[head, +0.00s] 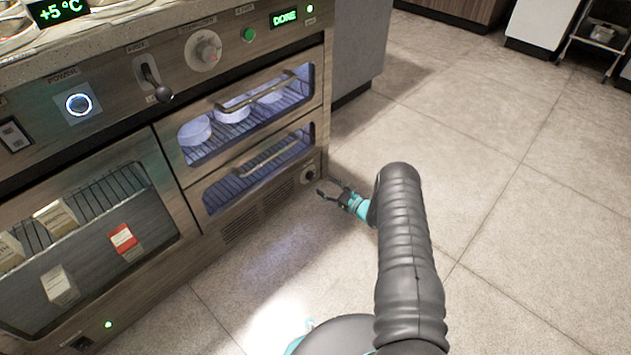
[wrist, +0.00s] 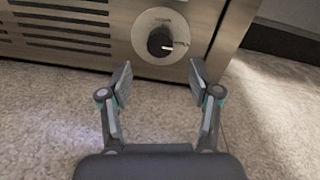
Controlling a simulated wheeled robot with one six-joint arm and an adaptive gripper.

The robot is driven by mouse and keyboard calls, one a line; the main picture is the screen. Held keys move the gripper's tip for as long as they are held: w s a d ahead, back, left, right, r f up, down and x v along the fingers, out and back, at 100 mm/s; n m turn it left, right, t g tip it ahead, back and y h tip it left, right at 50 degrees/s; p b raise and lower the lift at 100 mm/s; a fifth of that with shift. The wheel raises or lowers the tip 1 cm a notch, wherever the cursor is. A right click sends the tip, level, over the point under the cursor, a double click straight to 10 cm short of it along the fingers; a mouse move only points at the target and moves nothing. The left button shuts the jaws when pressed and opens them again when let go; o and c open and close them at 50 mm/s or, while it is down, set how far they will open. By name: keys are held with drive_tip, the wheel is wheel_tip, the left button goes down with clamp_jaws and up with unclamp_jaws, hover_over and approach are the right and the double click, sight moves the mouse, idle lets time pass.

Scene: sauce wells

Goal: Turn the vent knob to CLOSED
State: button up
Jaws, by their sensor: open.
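The vent knob (wrist: 161,42) is a black round knob on a pale dial plate, low on the front of the metal cabinet, beside the vent slots. A light pointer mark on it points to the right in the wrist view. In the head view the knob (head: 309,174) is small and its lettering cannot be read. My gripper (wrist: 158,74) is open and empty, its two fingers apart just short of the knob, one on each side of it in the picture. In the head view my gripper (head: 323,191) is near the floor beside the cabinet's lower right corner.
The cabinet has vent slots (head: 245,215), two glazed drawers with bar handles (head: 268,153), a dial (head: 203,50), a lever (head: 157,85) and a green button (head: 249,34) above. The floor (head: 480,200) to the right is clear.

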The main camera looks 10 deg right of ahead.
sight(313, 178)
drive_tip(key=x, duration=0.5)
drive_tip(key=shift+w+a+b, duration=0.2)
drive_tip(key=shift+w+b, duration=0.1)
drive_tip(key=c, duration=1.2)
